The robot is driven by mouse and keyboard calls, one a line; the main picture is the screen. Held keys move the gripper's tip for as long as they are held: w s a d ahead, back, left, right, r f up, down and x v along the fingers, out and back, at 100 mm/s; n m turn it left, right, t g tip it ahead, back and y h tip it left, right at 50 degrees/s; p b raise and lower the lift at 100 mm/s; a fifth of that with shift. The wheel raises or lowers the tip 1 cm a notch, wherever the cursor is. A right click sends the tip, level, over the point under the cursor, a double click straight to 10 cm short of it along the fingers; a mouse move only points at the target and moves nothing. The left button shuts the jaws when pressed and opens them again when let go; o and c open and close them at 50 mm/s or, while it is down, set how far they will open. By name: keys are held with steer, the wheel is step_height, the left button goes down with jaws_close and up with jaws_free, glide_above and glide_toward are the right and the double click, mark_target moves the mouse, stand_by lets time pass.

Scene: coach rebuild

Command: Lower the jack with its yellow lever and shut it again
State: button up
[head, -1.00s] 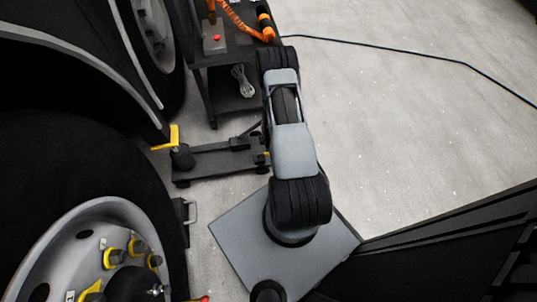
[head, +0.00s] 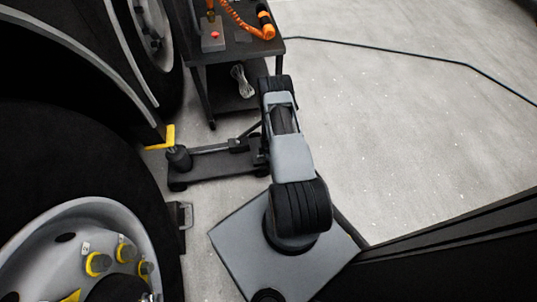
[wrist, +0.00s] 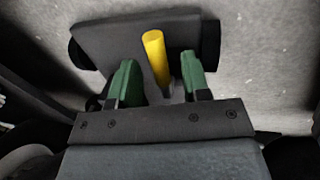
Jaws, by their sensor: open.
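The jack (head: 215,164) is a dark low floor jack on the grey floor beside the coach's wheel, its round post (head: 178,157) at the left end under the coach's side. The jack's body also shows in the wrist view (wrist: 115,37). Its yellow lever (wrist: 157,57) stands between the two green fingers of my gripper (wrist: 161,80) in the wrist view. The fingers are open, with a gap on each side of the lever. In the head view my arm hides the gripper and the jack's right end.
A yellow bracket (head: 168,135) is at the coach's lower edge above the post. A dark cart (head: 244,51) with an orange coiled hose stands behind the jack. A large wheel (head: 85,225) is at left. A cable (head: 400,48) crosses the open floor at right.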

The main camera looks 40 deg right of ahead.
jaws_close()
stand_by(0.3)
